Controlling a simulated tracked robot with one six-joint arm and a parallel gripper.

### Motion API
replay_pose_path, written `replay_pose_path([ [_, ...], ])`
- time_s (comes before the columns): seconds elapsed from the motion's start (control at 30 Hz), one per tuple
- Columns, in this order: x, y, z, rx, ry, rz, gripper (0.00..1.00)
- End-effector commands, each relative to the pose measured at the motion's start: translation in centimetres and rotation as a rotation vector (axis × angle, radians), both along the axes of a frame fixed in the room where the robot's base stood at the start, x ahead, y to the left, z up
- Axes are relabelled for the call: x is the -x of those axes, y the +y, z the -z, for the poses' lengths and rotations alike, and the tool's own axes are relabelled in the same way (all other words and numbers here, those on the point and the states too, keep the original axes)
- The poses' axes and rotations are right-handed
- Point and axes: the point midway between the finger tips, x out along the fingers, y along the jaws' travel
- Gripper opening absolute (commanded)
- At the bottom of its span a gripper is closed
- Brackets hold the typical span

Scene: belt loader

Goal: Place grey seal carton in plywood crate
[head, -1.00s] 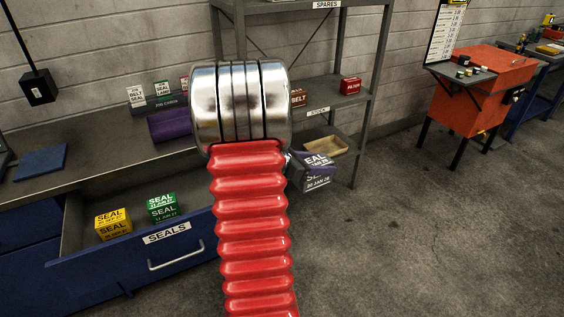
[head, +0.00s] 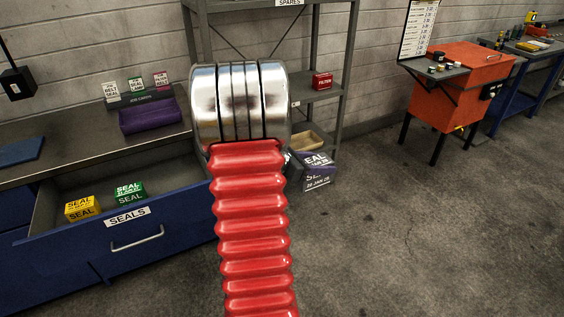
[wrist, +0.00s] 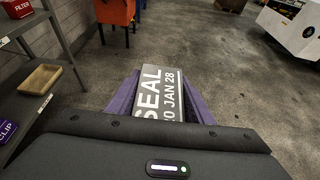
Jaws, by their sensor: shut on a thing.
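The grey seal carton (wrist: 160,88) is between the purple fingers of my gripper (wrist: 158,102) in the wrist view, with its SEAL label and a date facing up. My gripper is shut on it. In the head view the carton (head: 317,181) shows to the right of my red arm, held in the air over the floor, and the arm hides part of the gripper. I cannot make out the plywood crate for certain. A brown thing (wrist: 231,5) is cut off by the top edge of the wrist view.
An open SEALS drawer (head: 135,237) holds a yellow carton (head: 82,208) and a green carton (head: 130,192). A grey shelf rack (head: 345,75) bears a tan tray (head: 309,141) and a red filter box (head: 322,81). An orange cabinet (head: 462,90) stands at right. Floor (head: 430,240) between is clear.

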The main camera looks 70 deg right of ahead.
Motion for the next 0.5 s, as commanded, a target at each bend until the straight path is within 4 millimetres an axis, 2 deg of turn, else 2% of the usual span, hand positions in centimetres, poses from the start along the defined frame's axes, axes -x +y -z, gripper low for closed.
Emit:
replay_pose_path([
  [0.13,-0.5,0.2,0.2,-0.001,0.001,0.008,0.22],
  [0.5,-4.6,1.6,2.0,-0.002,0.001,-0.032,0.22],
])
